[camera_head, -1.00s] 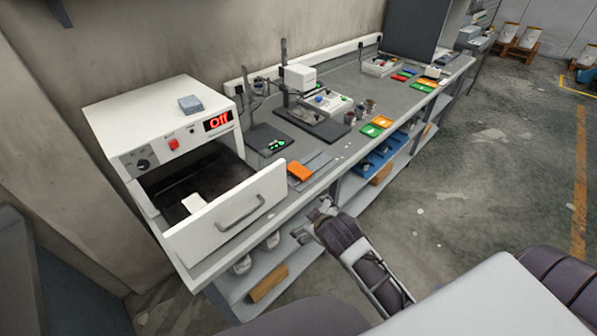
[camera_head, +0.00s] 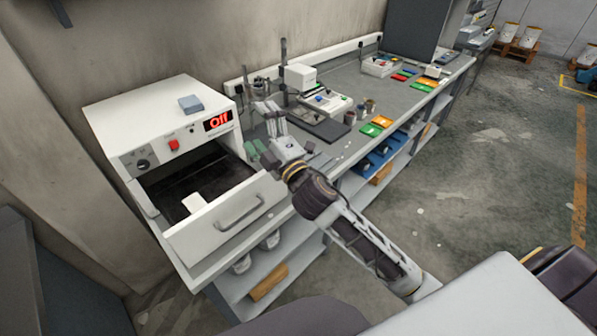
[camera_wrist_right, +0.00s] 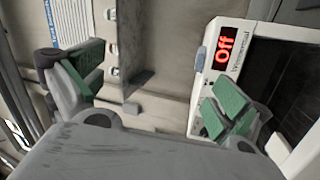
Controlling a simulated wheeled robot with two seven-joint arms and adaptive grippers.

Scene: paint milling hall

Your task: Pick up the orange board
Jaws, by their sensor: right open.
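The orange board that lay near the bench's front edge, beside the drawer, is now hidden behind my right gripper and arm in the head view. My right gripper (camera_head: 262,128) is open and empty over the bench, to the right of the white oven drawer (camera_head: 226,222). In the right wrist view its green-padded fingers (camera_wrist_right: 158,90) are spread wide, with wall and oven beyond and no board between them. Another small orange board (camera_head: 383,121) lies farther along the bench beside a green one. My left gripper is not in view.
The white oven (camera_head: 160,130) shows "Off", and its drawer is pulled out. A balance (camera_head: 325,100) and small cups (camera_head: 365,108) stand behind my arm on the bench (camera_head: 366,82). The floor (camera_head: 480,190) to the right is open.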

